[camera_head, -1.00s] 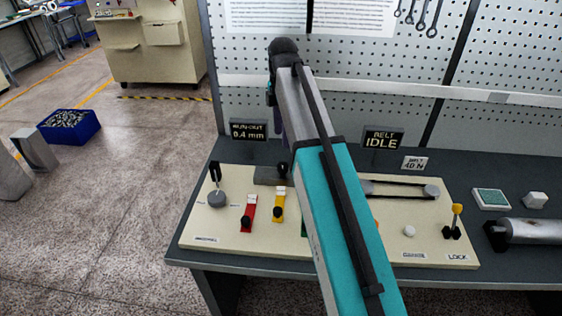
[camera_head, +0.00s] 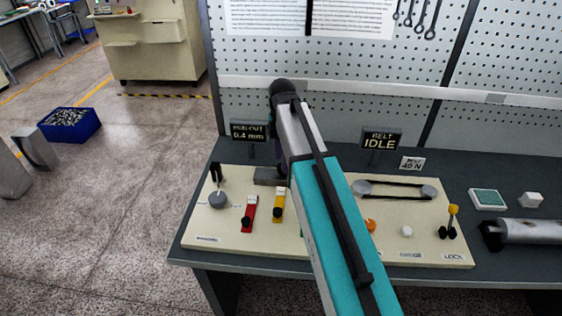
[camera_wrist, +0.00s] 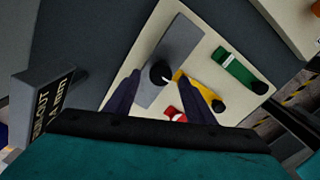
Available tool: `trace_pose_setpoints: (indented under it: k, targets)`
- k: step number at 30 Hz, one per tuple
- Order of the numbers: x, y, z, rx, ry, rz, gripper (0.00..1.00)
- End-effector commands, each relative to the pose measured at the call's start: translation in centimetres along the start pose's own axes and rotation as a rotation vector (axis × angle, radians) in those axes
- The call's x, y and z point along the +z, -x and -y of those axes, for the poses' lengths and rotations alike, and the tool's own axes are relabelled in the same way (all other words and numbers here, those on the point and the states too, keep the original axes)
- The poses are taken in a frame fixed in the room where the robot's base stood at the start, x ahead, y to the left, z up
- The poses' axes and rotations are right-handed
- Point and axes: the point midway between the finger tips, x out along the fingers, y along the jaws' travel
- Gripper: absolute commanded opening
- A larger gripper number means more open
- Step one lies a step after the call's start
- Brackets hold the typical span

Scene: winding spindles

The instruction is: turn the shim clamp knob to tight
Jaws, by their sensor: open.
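A black round knob (camera_wrist: 160,73) with a white pointer line sits on a grey block (camera_wrist: 176,48) in the wrist view. I take it for the shim clamp knob; no label on it is readable. In the head view the grey block (camera_head: 266,177) shows at the panel's back, with the knob hidden behind my arm. My gripper (camera_wrist: 158,82) is open, its two dark fingers on either side of the knob in the wrist view. I cannot tell whether the fingertips are at the knob's height or above it. Nothing is between the fingers but the knob.
Red (camera_head: 249,213), yellow (camera_head: 279,204) and green (camera_wrist: 238,72) strips with black knobs lie near the block. A grey dial (camera_head: 217,199) is at left. A display (camera_head: 249,131) reading 0.4 mm stands behind. A belt on two pulleys (camera_head: 428,191) is right of my arm.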

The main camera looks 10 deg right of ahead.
Motion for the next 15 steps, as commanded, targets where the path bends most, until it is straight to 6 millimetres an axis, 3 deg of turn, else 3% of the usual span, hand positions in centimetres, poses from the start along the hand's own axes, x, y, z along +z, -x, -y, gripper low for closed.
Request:
trace_pose_setpoints:
  k: [7, 15]
  targets:
    - [0.0, -1.7, 0.0, -0.001, 0.0, 0.0, 0.49]
    - [0.0, -2.1, 0.0, -0.001, 0.0, 0.0, 0.49]
